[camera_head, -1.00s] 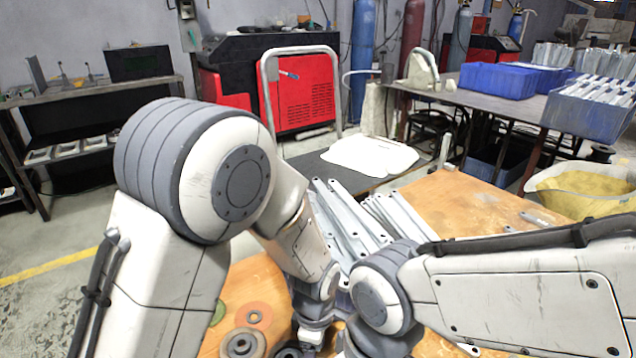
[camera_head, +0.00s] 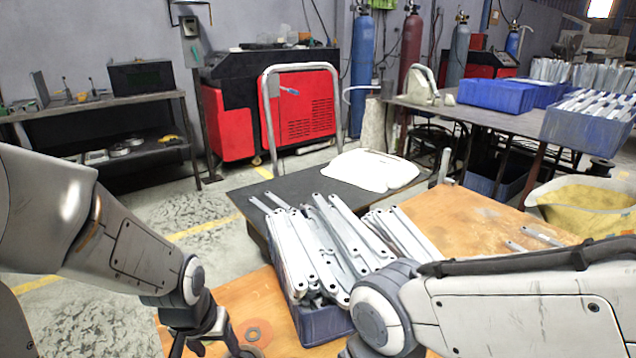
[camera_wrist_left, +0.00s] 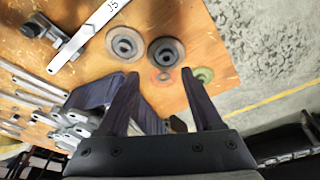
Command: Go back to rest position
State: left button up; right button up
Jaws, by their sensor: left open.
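My left gripper (camera_head: 203,343) is at the bottom left of the head view, low over the wooden table (camera_head: 478,205) and left of the blue crate of brackets. In the left wrist view its two dark fingers (camera_wrist_left: 160,75) are spread apart, with nothing between them.
The blue crate (camera_head: 325,326) holds a pile of galvanized brackets (camera_head: 335,245) between my arms. A dark table with a white sheet (camera_head: 370,170) stands beyond. A yellow-filled bin (camera_head: 590,205) is at the right. Open floor (camera_head: 195,215) lies at the left.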

pick_arm(q)
jog(key=s+d+r+m+g+h, duration=0.1)
jog(key=s+d+r+m, duration=0.25)
jog(key=s+d, duration=0.35)
jog(key=s+d+r+m+g, duration=0.2)
jog(key=s+d+r+m, duration=0.1)
jog(key=s+d+m, duration=0.3)
notch_tip(320, 180, up, 24)
jog(key=n+p, duration=0.2)
jog(key=p, duration=2.2)
jog(key=shift+s+d+p, duration=0.2)
jog(key=shift+s+p, duration=0.1)
jog(key=shift+s, duration=0.15)
